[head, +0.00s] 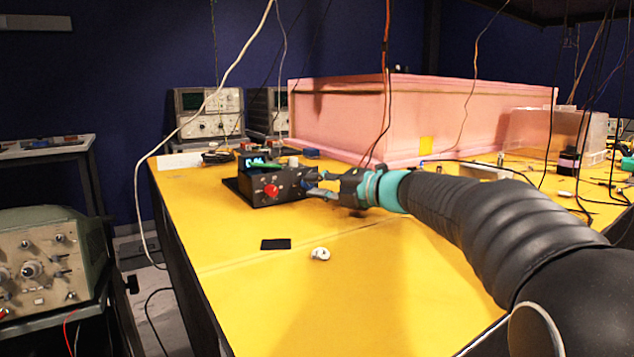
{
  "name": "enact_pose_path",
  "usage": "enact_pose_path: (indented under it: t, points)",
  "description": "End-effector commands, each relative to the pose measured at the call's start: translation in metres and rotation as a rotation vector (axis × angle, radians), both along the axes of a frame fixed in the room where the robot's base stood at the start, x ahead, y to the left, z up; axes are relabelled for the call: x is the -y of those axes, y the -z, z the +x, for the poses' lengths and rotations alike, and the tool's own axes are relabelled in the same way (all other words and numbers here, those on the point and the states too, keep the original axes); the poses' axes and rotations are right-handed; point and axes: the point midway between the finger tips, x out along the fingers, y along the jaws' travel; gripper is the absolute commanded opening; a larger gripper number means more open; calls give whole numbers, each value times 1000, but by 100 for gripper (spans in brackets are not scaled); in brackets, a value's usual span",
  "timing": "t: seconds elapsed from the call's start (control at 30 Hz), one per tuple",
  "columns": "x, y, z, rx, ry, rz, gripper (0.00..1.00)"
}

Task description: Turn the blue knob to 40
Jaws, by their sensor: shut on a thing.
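A small black control box (262,198) stands on the yellow table, with a green lit display (256,162) on top and a red knob (271,190) on its front. My gripper (313,182) reaches in from the right and is at the right end of the box's front. Its fingers are shut on the blue knob (311,174), which is mostly hidden between them. The display's digits and the knob's scale are too small to read.
The yellow table (300,290) is largely clear in front, with a flat black piece (275,244) and a small white item (320,254) on it. A large pink foam enclosure (340,115) stands behind the box. Cables hang from above.

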Motion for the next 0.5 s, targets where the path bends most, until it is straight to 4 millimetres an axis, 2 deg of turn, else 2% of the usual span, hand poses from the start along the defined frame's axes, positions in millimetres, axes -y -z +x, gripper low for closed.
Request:
enact_pose_path:
  t: [0.5]
  points:
    - [1, 2, 1, -74, 2, 106, 0]
